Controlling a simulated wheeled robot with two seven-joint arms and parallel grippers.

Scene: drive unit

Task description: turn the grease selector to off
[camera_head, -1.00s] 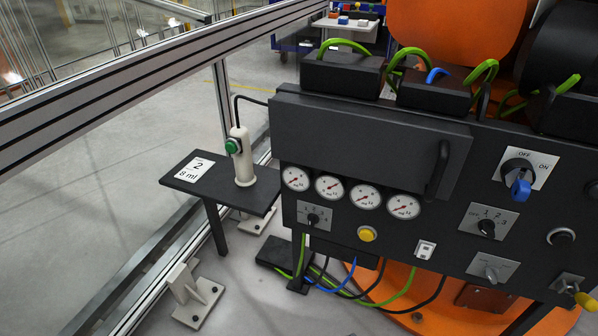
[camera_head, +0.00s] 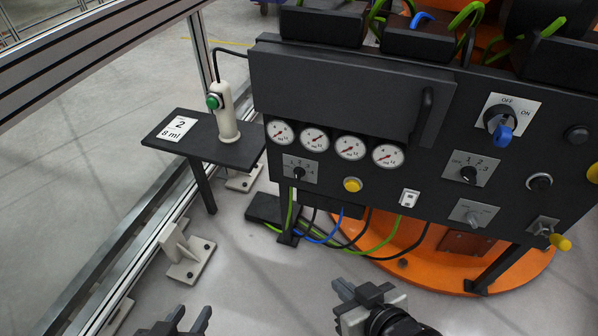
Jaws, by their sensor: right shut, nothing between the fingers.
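A selector plate marked OFF, 1, 2, 3 with a black knob (camera_head: 469,174) is on the right half of the dark panel. No readable label names it as the grease selector, and its pointer is too small to read surely. Another black selector (camera_head: 299,173) with numbers sits under the left gauges. My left gripper (camera_head: 190,318) is at the bottom left edge, open and empty, far from the panel. My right gripper (camera_head: 357,290) is shut and empty at the bottom middle, below the panel and touching nothing.
The panel also has a blue OFF/ON switch (camera_head: 501,124), a grey knob (camera_head: 474,217), a yellow button (camera_head: 352,185), a white switch (camera_head: 409,198) and a protruding handle (camera_head: 425,117). A side table (camera_head: 225,150) stands left. Cables (camera_head: 345,240) hang below the panel.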

